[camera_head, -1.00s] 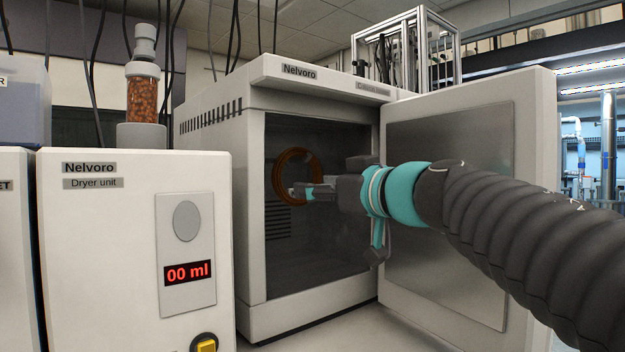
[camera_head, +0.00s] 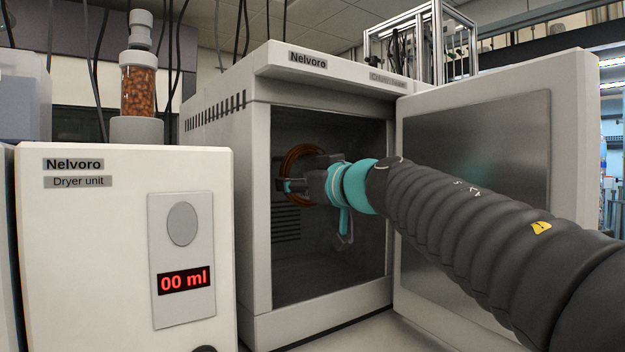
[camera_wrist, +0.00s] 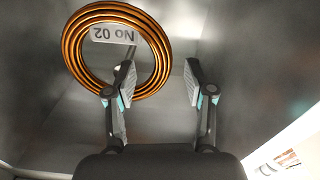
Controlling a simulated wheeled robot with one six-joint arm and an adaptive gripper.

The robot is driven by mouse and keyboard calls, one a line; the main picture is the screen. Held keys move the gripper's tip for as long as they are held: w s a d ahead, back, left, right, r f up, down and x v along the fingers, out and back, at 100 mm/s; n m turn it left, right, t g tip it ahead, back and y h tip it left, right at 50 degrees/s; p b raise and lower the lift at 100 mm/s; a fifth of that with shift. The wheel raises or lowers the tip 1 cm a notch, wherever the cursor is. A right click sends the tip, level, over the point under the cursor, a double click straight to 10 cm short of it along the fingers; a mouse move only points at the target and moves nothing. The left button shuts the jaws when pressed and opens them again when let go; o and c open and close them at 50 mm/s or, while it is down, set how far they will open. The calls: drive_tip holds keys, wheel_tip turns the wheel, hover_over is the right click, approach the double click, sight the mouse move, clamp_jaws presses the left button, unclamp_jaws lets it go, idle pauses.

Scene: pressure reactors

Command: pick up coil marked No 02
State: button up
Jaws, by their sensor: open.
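The copper-coloured coil (camera_wrist: 70,45) bears a tag reading "No 02" (camera_wrist: 115,34) in the wrist view. It hangs inside the open oven chamber, and a small peg or hook shows within its ring. In the head view the coil (camera_head: 292,158) is partly hidden behind my gripper (camera_head: 286,187). The left finger overlaps the lower right part of the coil in the picture; the right finger is to the right of the coil. I cannot tell whether the left finger touches it.
The oven (camera_head: 255,210) is open, its door (camera_head: 570,180) swung to the right beside my arm. The chamber walls enclose my gripper. A dryer unit (camera_head: 95,250) stands left, with a jar of orange-brown beads (camera_head: 138,90) behind it.

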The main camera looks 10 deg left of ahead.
sight(286, 176)
drive_tip(key=x, duration=0.4)
drive_tip(key=shift+a, duration=0.2)
clamp_jaws()
